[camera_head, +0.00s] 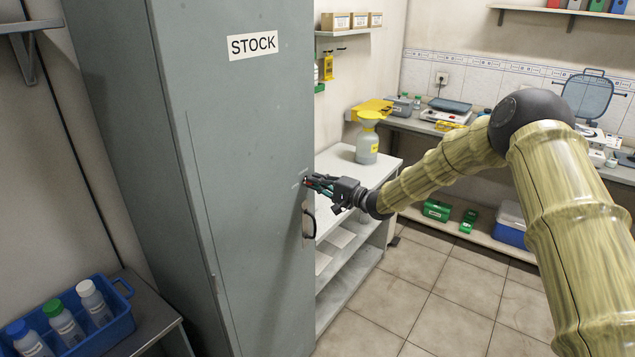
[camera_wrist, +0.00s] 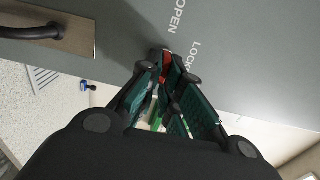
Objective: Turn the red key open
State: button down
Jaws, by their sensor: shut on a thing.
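The red key (camera_wrist: 166,64) sits in the lock on the face of the grey STOCK cabinet (camera_head: 250,130). In the wrist view only a small red part of it shows between the fingertips; the rest is hidden. My gripper (camera_wrist: 166,80) is shut on the key, with its fingertips against the cabinet face. In the head view my gripper (camera_head: 308,181) reaches the cabinet from the right, just above the handle. The words OPEN (camera_wrist: 179,15) and LOCK (camera_wrist: 195,52) are printed on the door beside the key.
The cabinet's dark handle (camera_head: 309,222) on its plate is just below my gripper; it also shows in the wrist view (camera_wrist: 30,31). A white shelf unit (camera_head: 350,264) with a yellow-topped bottle (camera_head: 367,143) stands right of the cabinet. A blue crate (camera_head: 100,329) of bottles is at lower left.

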jog(key=shift+d, duration=0.1)
dwell(0.3)
jog(key=c, duration=1.6)
grip_release()
jog(key=v, duration=1.2)
